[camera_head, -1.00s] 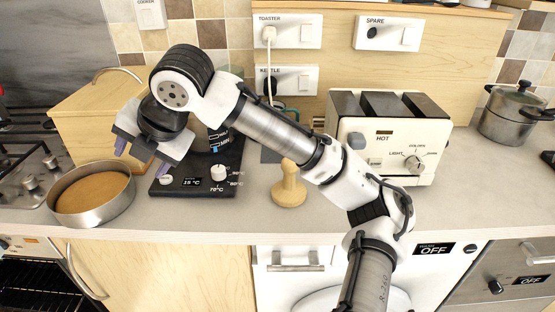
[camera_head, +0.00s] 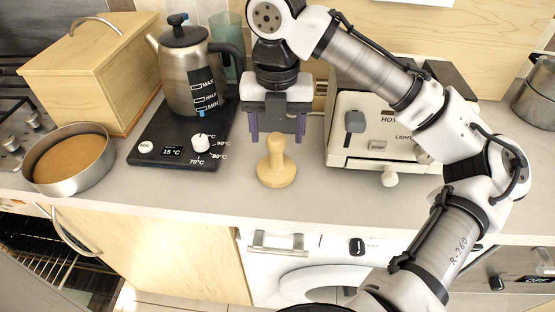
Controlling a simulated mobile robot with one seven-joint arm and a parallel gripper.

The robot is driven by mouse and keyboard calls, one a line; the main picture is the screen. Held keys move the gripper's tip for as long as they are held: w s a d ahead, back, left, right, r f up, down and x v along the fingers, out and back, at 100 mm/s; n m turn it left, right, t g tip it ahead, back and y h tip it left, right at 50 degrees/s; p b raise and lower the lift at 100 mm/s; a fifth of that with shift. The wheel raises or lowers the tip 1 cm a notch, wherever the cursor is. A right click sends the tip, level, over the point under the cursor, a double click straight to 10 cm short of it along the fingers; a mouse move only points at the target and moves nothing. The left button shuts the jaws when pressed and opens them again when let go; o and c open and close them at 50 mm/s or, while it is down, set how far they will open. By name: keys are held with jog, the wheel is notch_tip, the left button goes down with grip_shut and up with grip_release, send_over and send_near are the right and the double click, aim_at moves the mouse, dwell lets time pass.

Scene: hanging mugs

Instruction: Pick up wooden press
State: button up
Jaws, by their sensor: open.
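The wooden press (camera_head: 276,166) stands upright on the grey counter, a pale wooden piece with a round base and a knob handle on top. My gripper (camera_head: 276,133) is open and points down, its two purple fingers apart. In the picture the fingertips lie to either side of the press's knob. The gripper holds nothing. I cannot tell from this view whether the fingers are level with the knob in depth or behind it.
A kettle (camera_head: 187,67) stands on its black base (camera_head: 168,140) to the left. A cake tin (camera_head: 42,183) and wooden box (camera_head: 80,75) are further left. The toaster (camera_head: 345,143) is close on the right. Bare counter (camera_head: 226,190) lies around the press's front and left.

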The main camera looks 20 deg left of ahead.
aim_at(276, 156)
jog(key=shift+f+p, duration=0.5)
jog(key=shift+f, duration=3)
jog(key=c, duration=1.1)
jog(key=shift+c, duration=0.2)
jog(key=shift+r, duration=0.2)
notch_tip(276, 156, up, 20)
jog(key=shift+f, duration=0.1)
